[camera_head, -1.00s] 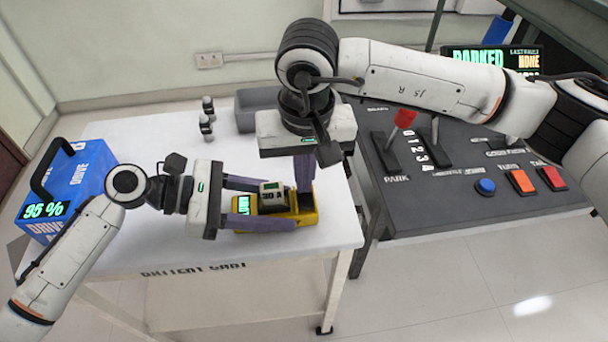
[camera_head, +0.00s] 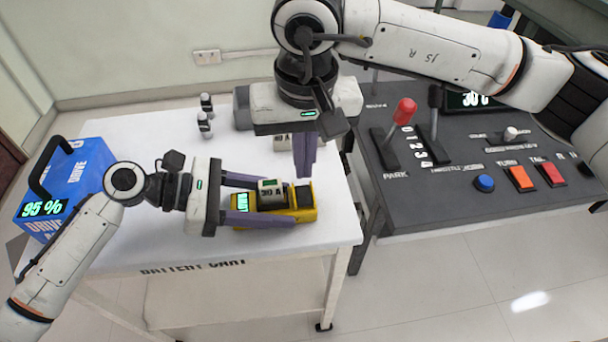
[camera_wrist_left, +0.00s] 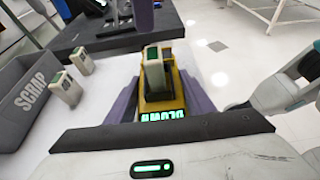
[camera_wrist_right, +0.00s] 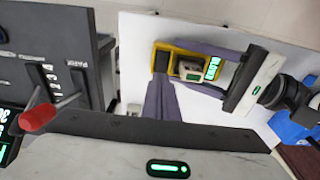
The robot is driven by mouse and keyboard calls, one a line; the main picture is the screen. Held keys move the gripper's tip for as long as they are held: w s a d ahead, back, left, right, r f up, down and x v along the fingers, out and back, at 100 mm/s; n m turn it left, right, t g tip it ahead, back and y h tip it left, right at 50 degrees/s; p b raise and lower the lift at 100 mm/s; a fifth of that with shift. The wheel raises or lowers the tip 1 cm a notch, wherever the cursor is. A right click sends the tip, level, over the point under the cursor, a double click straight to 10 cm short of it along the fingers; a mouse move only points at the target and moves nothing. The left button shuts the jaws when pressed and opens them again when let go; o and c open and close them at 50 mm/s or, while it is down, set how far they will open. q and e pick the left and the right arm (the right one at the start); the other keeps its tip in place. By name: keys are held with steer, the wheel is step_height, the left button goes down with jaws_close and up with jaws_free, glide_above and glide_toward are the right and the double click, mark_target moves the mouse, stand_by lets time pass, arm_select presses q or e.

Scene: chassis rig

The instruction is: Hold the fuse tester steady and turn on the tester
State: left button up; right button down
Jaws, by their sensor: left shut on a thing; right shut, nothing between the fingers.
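The yellow fuse tester (camera_head: 311,212) lies on the white cart top with a pale fuse marked 30 A (camera_head: 268,188) seated in it. A black switch block (camera_head: 304,196) is at its right end. Its lit green display (camera_wrist_left: 163,116) seems to read BLOWN in the left wrist view. My left gripper (camera_head: 290,203) is shut around the tester, one purple finger along each long side. My right gripper (camera_head: 304,175) is shut and empty, pointing down just above and behind the switch end. The right wrist view shows its closed fingers (camera_wrist_right: 158,88) near the tester.
A grey SCRAP bin (camera_wrist_left: 30,95) and another fuse (camera_head: 282,143) are partly hidden behind my right gripper. A blue battery box (camera_head: 70,185) is left; a control console (camera_head: 450,215) stands right.

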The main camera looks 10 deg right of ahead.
step_height(320, 180, up, 10)
steer(key=w, duration=0.1)
stand_by(0.4)
arm_select(q)
steer(key=o, duration=1.2)
steer(key=shift+o, duration=0.2)
arm_select(e)
steer(key=shift+f, duration=0.1)
